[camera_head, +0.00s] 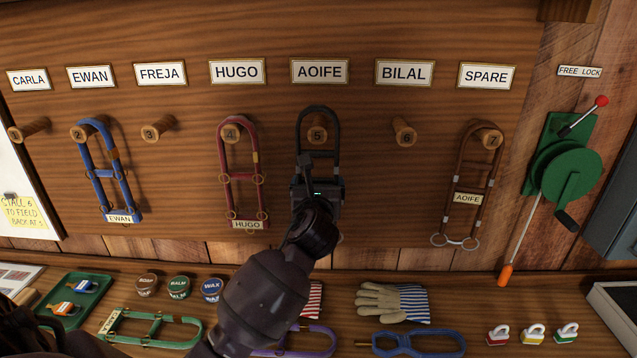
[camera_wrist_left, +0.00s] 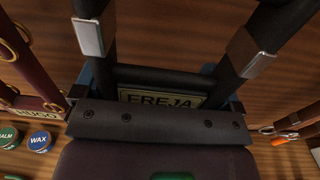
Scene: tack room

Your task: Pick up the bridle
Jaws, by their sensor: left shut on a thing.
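A black bridle (camera_head: 334,134) hangs on peg 5 (camera_head: 318,135) under the AOIFE label (camera_head: 319,71). Its name plate reads FREJA (camera_wrist_left: 162,99) in the left wrist view. My left gripper (camera_head: 318,190) is shut on the lower part of this bridle and hides much of it in the head view. Other bridles hang on the board: a blue EWAN one (camera_head: 98,165) on peg 2, a red HUGO one (camera_head: 240,180) on peg 4 and a brown AOIFE one (camera_head: 467,180) on peg 7. My right gripper is not in view.
Pegs 1, 3 (camera_head: 158,127) and 6 (camera_head: 404,131) are bare. A green lever lock (camera_head: 565,165) is on the right wall. The bench below holds green (camera_head: 150,328), purple and blue (camera_head: 415,343) bridles, tins (camera_head: 178,288), gloves (camera_head: 390,302) and a green tray (camera_head: 75,300).

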